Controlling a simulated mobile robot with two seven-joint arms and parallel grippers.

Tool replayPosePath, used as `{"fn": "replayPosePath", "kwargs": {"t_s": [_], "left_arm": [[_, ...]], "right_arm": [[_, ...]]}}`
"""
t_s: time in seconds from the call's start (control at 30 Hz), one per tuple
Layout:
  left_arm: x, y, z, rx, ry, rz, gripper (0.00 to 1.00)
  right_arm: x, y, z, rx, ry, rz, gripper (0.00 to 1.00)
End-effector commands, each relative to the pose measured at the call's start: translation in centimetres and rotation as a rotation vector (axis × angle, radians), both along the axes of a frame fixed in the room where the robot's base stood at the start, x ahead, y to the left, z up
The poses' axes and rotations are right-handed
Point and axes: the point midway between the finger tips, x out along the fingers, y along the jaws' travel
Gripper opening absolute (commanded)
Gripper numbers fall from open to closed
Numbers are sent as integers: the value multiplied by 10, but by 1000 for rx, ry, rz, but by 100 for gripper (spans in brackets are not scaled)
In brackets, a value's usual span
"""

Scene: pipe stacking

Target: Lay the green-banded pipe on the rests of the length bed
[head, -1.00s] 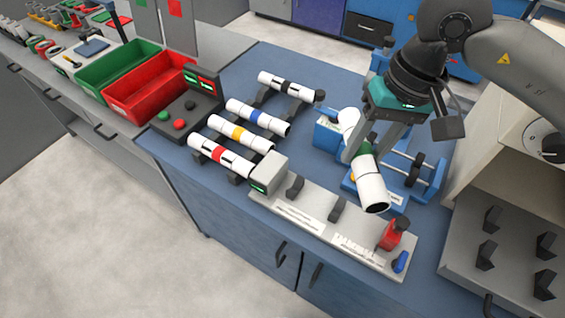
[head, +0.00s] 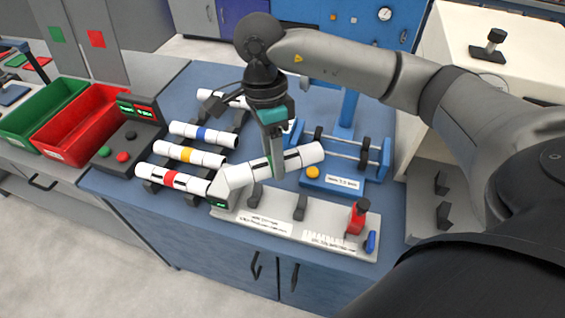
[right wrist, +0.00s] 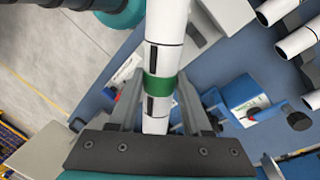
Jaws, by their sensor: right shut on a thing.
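The green-banded pipe (head: 308,155) is white with dark stripes and a green band, which shows clearly in the right wrist view (right wrist: 159,88). My right gripper (head: 274,168) is shut around it near the band. The pipe is above the back-left part of the length bed (head: 279,222), slanting across the picture. Its left end overlaps the bed's grey end block (head: 219,202) in view; I cannot tell whether they touch. The bed's two dark rests, a left one (head: 254,195) and a right one (head: 300,207), are empty. My left gripper is not in view.
Pipes with red (head: 172,179), yellow (head: 189,154) and blue (head: 203,135) bands lie on a rack to the left. A blue fixture (head: 330,185) stands behind the bed. A red clamp (head: 357,217) stands at the bed's right end.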

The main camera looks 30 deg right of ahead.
Motion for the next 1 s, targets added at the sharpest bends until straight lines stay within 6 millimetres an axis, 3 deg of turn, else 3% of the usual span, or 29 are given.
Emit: {"fn": "replayPosePath", "kwargs": {"t_s": [0.2, 0.33, 0.67, 1.0], "left_arm": [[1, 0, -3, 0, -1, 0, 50], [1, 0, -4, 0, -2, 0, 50], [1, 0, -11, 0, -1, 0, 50], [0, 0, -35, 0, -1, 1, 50]], "right_arm": [[-1, -15, -21, 38, 95, -468, 0], [-1, -19, -27, 63, 121, -622, 0], [-1, -20, -38, 76, 129, -686, 0], [-1, -20, -69, 76, 129, -683, 0]]}}
